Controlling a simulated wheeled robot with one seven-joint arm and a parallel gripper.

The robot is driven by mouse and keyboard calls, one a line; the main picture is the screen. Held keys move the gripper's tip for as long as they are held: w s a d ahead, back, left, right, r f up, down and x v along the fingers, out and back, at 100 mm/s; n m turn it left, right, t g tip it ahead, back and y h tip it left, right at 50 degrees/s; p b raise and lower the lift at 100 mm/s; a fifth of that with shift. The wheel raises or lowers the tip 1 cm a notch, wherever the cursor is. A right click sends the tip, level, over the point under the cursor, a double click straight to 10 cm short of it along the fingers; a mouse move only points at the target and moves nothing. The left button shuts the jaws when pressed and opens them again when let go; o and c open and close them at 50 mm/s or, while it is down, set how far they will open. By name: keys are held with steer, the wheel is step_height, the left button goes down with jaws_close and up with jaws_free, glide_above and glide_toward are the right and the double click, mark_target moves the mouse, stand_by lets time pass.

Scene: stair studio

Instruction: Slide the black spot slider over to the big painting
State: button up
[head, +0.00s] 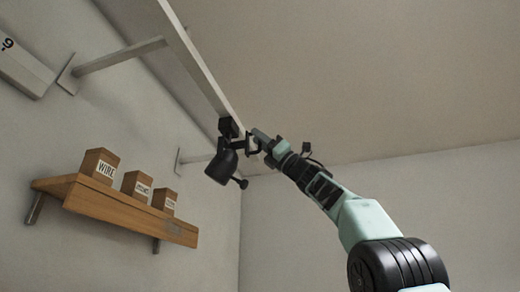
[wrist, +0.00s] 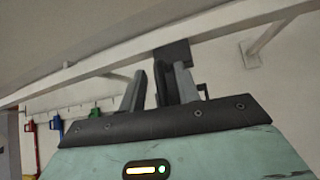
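The black spot slider (head: 228,128) hangs on a pale overhead rail, with its lamp head (head: 221,166) tilted below it and a small round knob at the lamp's lower right. My gripper (head: 254,144) is just right of the slider, close to its carriage; I cannot tell if they touch. In the wrist view, my gripper (wrist: 158,88) has its fingers spread. The slider's black block (wrist: 172,52) shows beyond the fingertips, nearer the right finger, which partly hides what lies behind it. The big painting is not in view.
The rail (head: 200,75) runs along the wall on brackets (head: 120,57). A wooden shelf (head: 115,208) below holds three labelled boxes (head: 137,185). A pale sign (head: 22,65) is at the upper left. Coloured items (wrist: 57,124) hang on the wall in the wrist view.

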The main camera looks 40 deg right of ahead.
steer(key=b+v, duration=1.2)
steer(key=v, duration=0.5)
steer(key=shift+d+f+b, duration=0.15)
steer(key=shift+b, duration=0.15)
